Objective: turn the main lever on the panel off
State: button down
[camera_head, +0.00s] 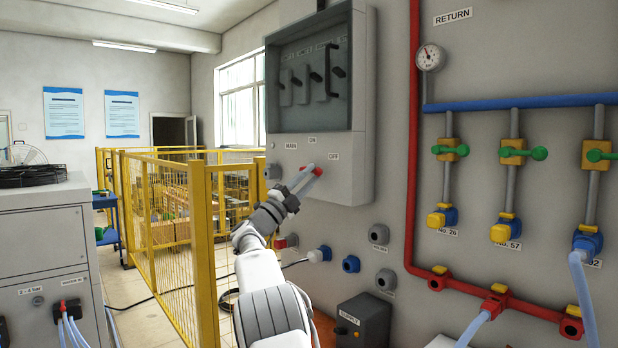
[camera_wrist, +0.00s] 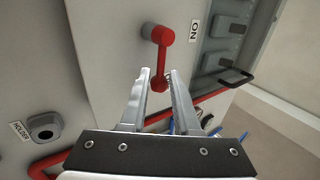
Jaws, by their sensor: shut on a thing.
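The grey panel (camera_head: 345,170) hangs on the wall, with MAIN, ON and OFF labels around its red main lever (camera_head: 318,171). In the wrist view the lever (camera_wrist: 163,58) runs from its pivot at the top down to a knob between my fingertips. The ON label (camera_wrist: 195,25) is off to its right there. The lever's arm points away from the pivot on the side of the OFF label (camera_head: 333,156), not at ON. My gripper (camera_wrist: 160,85) is shut on the knob end; the fingers hide part of the lever in the head view.
A window cover with a handle (camera_head: 329,70) sits above the lever on the panel. A red pipe (camera_head: 412,130) runs down the wall right of the panel. A yellow mesh fence (camera_head: 175,225) stands to the left. Sockets (camera_head: 351,264) and a SUPPLY box (camera_head: 365,322) are below.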

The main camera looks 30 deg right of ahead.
jog(key=shift+d+f, duration=0.1)
jog(key=shift+f, duration=0.05)
jog(key=c, duration=0.7)
grip_release()
jog(key=b+v, duration=0.1)
jog(key=v, duration=1.6)
jog(key=shift+a, duration=0.3)
